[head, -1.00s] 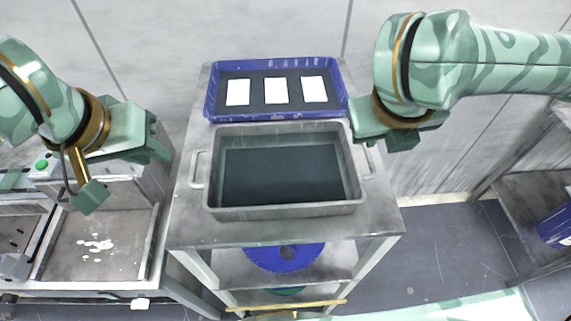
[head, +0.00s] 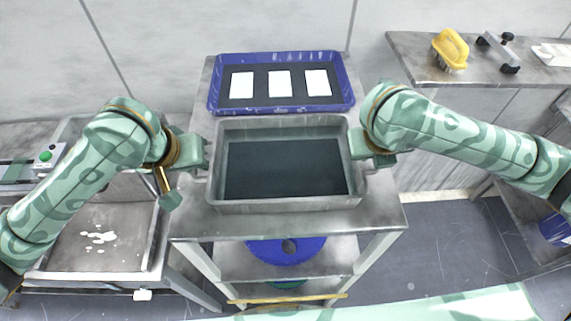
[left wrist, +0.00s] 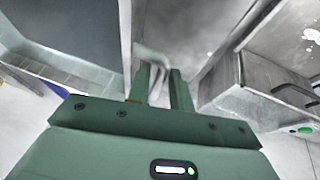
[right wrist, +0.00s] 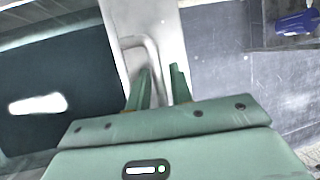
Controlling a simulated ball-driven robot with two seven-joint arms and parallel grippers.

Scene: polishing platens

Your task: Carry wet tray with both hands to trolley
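The grey metal tray (head: 290,207) sits level on top of a metal shelved stand (head: 300,225), with a dark, flat interior. A bright glare shows inside it in the right wrist view (right wrist: 12,70). My left gripper (head: 205,155) is at its left handle; in the left wrist view the fingers (left wrist: 160,85) are apart, with the handle (left wrist: 152,55) between them. My right gripper (head: 362,143) is at the right handle; in the right wrist view its fingers (right wrist: 160,85) are apart around the handle (right wrist: 140,45). Contact with the handles is hard to tell.
A blue tray (head: 280,106) with three white cards stands directly behind the grey tray. A blue disc (head: 270,250) lies on the shelf below. A bench (head: 100,235) is at left; a wall shelf (head: 490,75) with a yellow brush (head: 450,48) is at right. Open floor lies right.

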